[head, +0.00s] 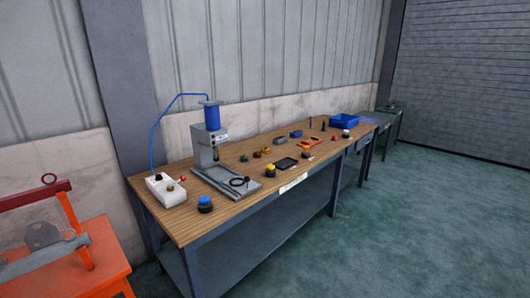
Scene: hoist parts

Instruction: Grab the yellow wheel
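A small yellow round part (271,167), which may be the yellow wheel, sits on a dark base near the front edge of the wooden-topped workbench (230,212). It is just right of the grey press stand. It is too small to tell its exact shape. Neither of my grippers shows in the head view.
A grey press with a blue cylinder (212,118) and a white control box (165,189) stand on the bench's left part. A blue-topped round part (205,203), small coloured parts and a blue bin (344,120) are also there. An orange stand (100,262) is at left. The green floor (430,230) is clear.

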